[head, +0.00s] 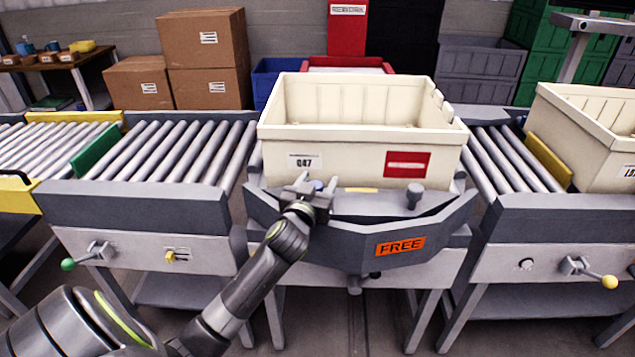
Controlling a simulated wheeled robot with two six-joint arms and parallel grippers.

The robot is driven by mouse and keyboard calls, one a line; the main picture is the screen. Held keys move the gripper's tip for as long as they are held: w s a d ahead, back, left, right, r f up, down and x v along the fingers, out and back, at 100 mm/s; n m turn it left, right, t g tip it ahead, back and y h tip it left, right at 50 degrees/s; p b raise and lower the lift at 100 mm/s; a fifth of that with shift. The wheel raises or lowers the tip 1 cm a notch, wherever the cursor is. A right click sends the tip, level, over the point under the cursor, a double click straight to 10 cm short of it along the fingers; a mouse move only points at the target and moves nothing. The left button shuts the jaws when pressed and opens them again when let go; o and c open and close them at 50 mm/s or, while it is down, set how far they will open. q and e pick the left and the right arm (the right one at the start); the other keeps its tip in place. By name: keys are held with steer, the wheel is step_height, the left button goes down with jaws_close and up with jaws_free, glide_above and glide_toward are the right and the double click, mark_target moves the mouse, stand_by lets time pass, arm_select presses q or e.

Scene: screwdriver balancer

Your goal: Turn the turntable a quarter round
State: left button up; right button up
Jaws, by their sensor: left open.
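The turntable (350,240) stands in the middle between two roller conveyors. It has a dark grey angled front with an orange "FREE" label (400,246). A cream crate (345,155) marked "Q47", with a red label, sits on top of it. A dark knob (415,195) stands up at the turntable's right front. My left gripper (312,186) is open at the turntable's left front edge, just below the crate. A small bluish piece shows between its fingers; I cannot tell whether they touch it. My right gripper is not in view.
A roller conveyor (168,155) with a green stop plate lies left. Another conveyor (500,155) with a yellow stop plate lies right, carrying a second cream crate (590,130). Levers with green (68,264) and yellow (609,282) knobs stick out in front. Cardboard boxes (205,50) stand behind.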

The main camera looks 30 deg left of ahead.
arm_select(q)
jaws_close()
stand_by(0.5)
